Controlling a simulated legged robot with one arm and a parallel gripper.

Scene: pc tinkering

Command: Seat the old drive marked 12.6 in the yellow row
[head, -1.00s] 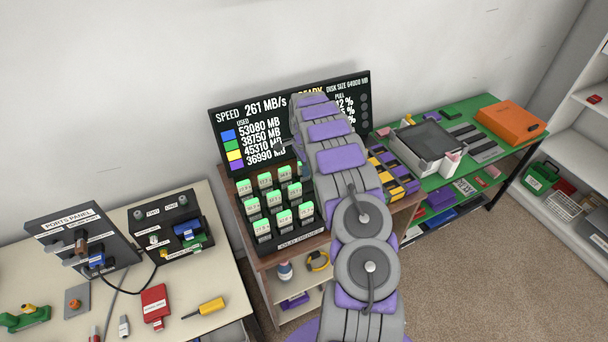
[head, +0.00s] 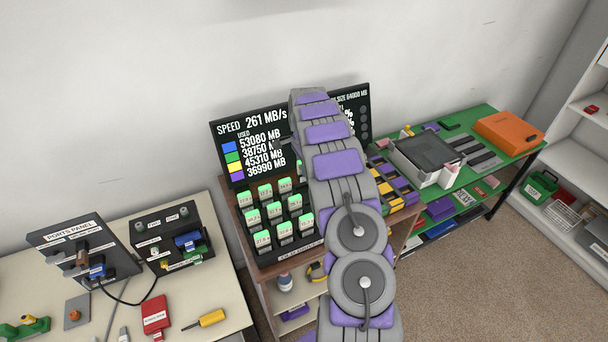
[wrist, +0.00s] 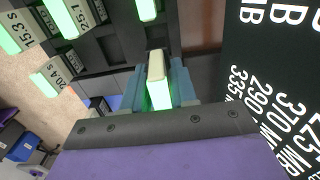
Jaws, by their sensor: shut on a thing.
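My gripper (wrist: 158,84) is in the wrist view, its blue-grey fingers shut on an old drive (wrist: 156,68) with a pale body and a glowing green end. The held drive's number cannot be read. It overlaps the edge of the black old drives rack (wrist: 105,52); I cannot tell whether it is clear of its slot. In the head view my arm hides the gripper and the held drive. The rack shows there too (head: 286,254), with several green-topped drives. The slotted tray with yellow and purple parts (head: 396,203) is right of my arm, partly hidden; its yellow row (head: 383,188) shows in part.
A monitor (head: 228,140) stands behind the rack, partly covered by my arm. A green table (head: 489,116) at the right holds a grey device (head: 428,150) and an orange box (head: 508,132). A ports panel (head: 72,250) stands on the left table.

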